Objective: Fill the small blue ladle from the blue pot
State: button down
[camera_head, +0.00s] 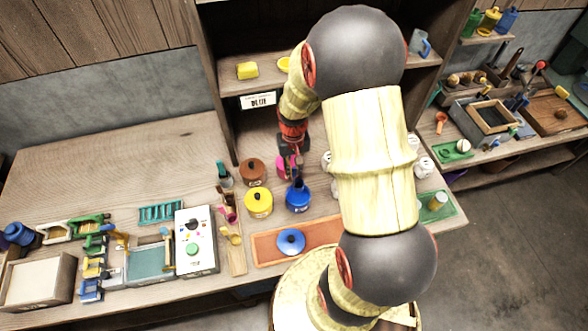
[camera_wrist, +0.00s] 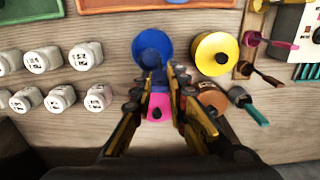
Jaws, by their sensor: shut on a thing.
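The blue pot (camera_head: 298,201) stands on the counter with its lid off. It also shows in the wrist view (camera_wrist: 150,42), just beyond my fingertips. The blue lid (camera_head: 290,242) lies on the orange tray (camera_head: 325,234) in front of it. My gripper (camera_head: 295,178) is shut on the small blue ladle (camera_head: 298,186), right at the pot's far side; the fingers also show in the wrist view (camera_wrist: 161,78). The ladle's bowl is hidden at the pot, so I cannot tell its depth or whether it holds anything.
A yellow pot (camera_head: 258,203) and a brown pot (camera_head: 253,171) stand left of the blue pot. A pink pot (camera_wrist: 158,108) is under my gripper. Several white labelled jars (camera_wrist: 85,55) stand on the other side.

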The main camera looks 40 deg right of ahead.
jog(key=shift+f+b, duration=3.6)
jog(key=shift+f, duration=2)
jog(key=shift+r, duration=0.15)
